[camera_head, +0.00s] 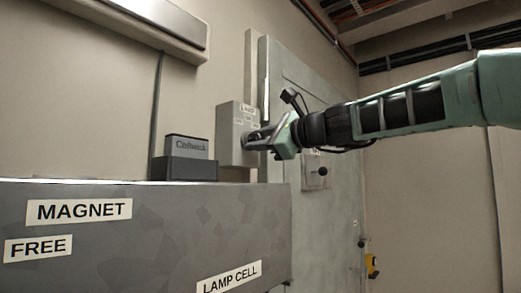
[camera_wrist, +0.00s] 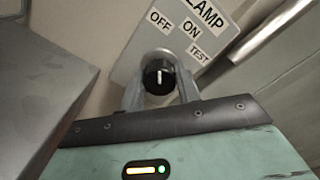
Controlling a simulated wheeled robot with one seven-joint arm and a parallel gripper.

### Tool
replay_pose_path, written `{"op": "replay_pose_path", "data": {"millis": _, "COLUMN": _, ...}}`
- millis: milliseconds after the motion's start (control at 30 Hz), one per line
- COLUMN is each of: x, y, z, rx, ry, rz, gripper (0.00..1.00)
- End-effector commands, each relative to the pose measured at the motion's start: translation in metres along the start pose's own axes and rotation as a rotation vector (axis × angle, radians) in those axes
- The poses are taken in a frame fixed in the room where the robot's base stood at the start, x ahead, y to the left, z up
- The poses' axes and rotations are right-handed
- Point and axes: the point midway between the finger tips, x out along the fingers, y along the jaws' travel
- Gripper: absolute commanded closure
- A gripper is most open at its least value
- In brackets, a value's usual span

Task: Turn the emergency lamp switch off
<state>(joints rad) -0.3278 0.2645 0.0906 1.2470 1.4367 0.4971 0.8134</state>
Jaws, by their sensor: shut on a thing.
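The lamp switch box (camera_head: 228,135) is a small grey box on the wall in the head view, beside a pale panel. Its plate (camera_wrist: 137,48) fills the upper middle of the wrist view, with labels LAMP, OFF, ON and TEST. The black round switch knob (camera_wrist: 159,77) sits below these labels. Its white mark stands nearly upright in the wrist view, roughly in line with OFF. My gripper (camera_head: 256,138) reaches the box from the right. In the wrist view its fingers (camera_wrist: 160,88) are shut on the knob, one on each side. The knob is hidden in the head view.
A grey bench or cabinet (camera_head: 150,240) with MAGNET, FREE and LAMP CELL labels stands in front. A dark box (camera_head: 186,158) rests on its top, left of the switch box. A tall grey door panel (camera_head: 335,210) stands behind my arm.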

Motion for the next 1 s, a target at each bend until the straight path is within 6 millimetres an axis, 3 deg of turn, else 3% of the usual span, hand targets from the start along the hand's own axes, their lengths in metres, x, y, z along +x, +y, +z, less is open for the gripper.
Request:
{"op": "replay_pose_path", "data": {"millis": 300, "x": -0.0001, "y": 0.0003, "z": -0.0008, "rx": -0.101, "ry": 0.0, "rz": 0.0, "gripper": 0.9}}
{"op": "replay_pose_path", "data": {"millis": 767, "x": 0.0, "y": -0.0001, "z": 0.0, "rx": -0.116, "ry": 0.0, "rz": 0.001, "gripper": 0.9}}
{"op": "replay_pose_path", "data": {"millis": 800, "x": 0.0, "y": -0.0001, "z": 0.0, "rx": -0.116, "ry": 0.0, "rz": 0.001, "gripper": 0.62}}
{"op": "replay_pose_path", "data": {"millis": 867, "x": 0.0, "y": -0.0001, "z": 0.0, "rx": -0.116, "ry": 0.0, "rz": 0.001, "gripper": 0.46}}
{"op": "replay_pose_path", "data": {"millis": 1000, "x": 0.0001, "y": 0.0, "z": 0.0, "rx": -0.115, "ry": 0.0, "rz": 0.001, "gripper": 0.46}}
